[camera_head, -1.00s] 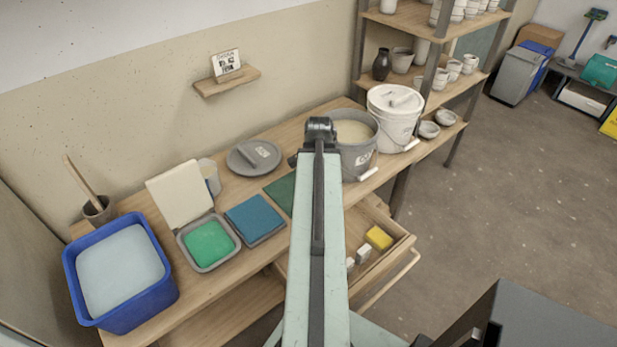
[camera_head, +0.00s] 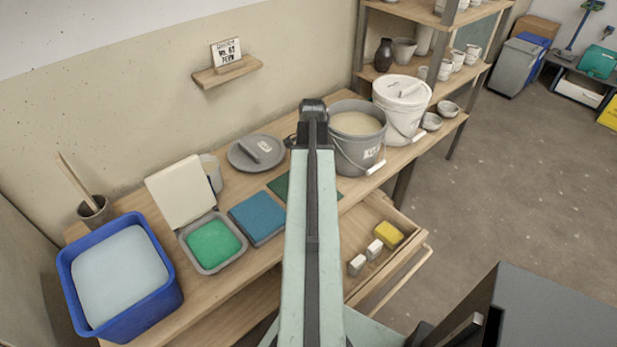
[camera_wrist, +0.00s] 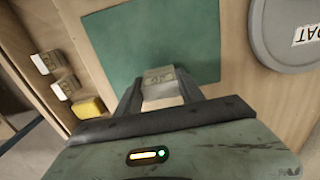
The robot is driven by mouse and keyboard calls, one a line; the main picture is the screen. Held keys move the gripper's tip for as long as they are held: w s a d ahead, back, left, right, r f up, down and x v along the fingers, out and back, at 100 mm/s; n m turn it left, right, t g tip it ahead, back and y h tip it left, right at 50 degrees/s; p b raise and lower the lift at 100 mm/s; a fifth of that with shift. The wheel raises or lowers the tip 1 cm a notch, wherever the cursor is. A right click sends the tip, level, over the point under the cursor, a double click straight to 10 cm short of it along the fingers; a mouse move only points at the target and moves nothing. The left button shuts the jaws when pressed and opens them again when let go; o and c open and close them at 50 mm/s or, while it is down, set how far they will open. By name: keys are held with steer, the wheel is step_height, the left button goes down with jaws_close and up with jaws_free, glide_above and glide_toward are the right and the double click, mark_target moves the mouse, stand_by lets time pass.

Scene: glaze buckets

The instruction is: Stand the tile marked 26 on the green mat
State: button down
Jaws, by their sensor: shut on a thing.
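The green mat (camera_wrist: 140,45) lies flat on the bench; in the head view (camera_head: 280,186) my arm covers much of it. In the wrist view my gripper (camera_wrist: 158,98) is over the mat's near edge, its jaws shut on a small pale tile (camera_wrist: 159,76). The tile carries dark marks on its top face, too blurred to read. I cannot tell whether the tile touches the mat. In the head view the jaws and the held tile are hidden behind my arm.
Two white blocks (camera_head: 357,265) and a yellow block (camera_head: 389,235) lie in the open drawer. A blue mat (camera_head: 257,219) and a green-filled tray (camera_head: 213,243) lie left of the mat. A grey lid (camera_head: 256,153) lies behind; a grey bucket (camera_head: 357,160) stands to the right.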

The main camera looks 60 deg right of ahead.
steer(key=shift+w+a+f, duration=0.15)
steer(key=shift+f, duration=0.35)
steer(key=c, duration=0.7)
jaws_free()
step_height(320, 180, up, 12)
steer(key=p, duration=1.2)
